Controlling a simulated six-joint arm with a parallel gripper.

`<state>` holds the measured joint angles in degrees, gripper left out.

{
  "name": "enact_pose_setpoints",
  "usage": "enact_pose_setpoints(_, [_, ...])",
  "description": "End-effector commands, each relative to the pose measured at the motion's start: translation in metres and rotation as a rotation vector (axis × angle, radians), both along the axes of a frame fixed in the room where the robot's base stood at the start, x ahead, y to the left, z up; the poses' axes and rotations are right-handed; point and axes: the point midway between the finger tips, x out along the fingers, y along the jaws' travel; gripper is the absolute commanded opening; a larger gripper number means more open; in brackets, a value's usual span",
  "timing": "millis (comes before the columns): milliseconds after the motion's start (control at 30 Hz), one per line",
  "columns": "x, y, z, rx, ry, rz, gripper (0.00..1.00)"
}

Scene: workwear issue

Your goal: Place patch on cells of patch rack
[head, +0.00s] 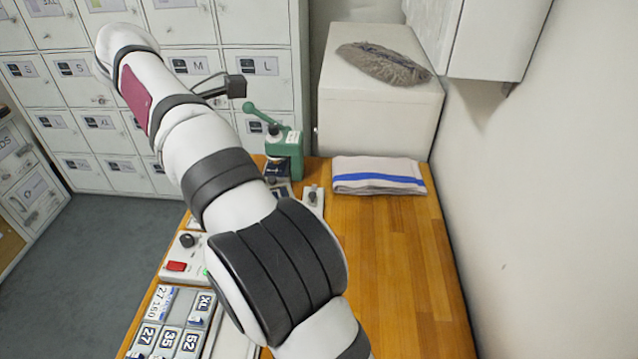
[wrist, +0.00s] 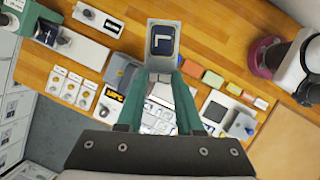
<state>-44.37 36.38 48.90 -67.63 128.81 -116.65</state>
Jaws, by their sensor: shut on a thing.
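My gripper (wrist: 163,75) shows in the wrist view with two green fingers shut on a light grey piece. This piece bears a dark blue patch (wrist: 163,40) with a white L-shaped mark, held above the table. In the wrist view a few pale cells show between the fingers. My gripper cannot be made out in the head view.
A green press (head: 290,155), a control box with a red button (head: 177,266) and a folded striped towel (head: 378,176) are on the wooden table (head: 400,270). A white cabinet (head: 370,110) stands behind. The right side of the table is clear. Small coloured blocks (wrist: 212,78) show in the wrist view.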

Motion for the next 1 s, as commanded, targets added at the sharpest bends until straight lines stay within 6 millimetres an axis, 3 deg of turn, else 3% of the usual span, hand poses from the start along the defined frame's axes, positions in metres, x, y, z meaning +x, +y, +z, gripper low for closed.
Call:
enact_pose_setpoints(33, [-0.007, 0.023, 0.0, 0.001, -0.002, 0.136, 0.0])
enact_pose_setpoints(200, [-0.032, 0.09, 0.003, 0.001, -0.002, 0.555, 0.0])
enact_pose_setpoints(433, [-0.067, 0.151, 0.005, 0.001, -0.001, 0.943, 0.0])
enact_pose_setpoints(700, [-0.097, 0.191, 0.009, 0.002, -0.001, 1.204, 0.0])
enact_pose_setpoints(900, [-0.097, 0.19, -0.021, 0.0, 0.003, 1.204, 0.0])
enact_pose_setpoints(1000, [-0.097, 0.189, -0.047, -0.001, 0.004, 1.201, 0.0])
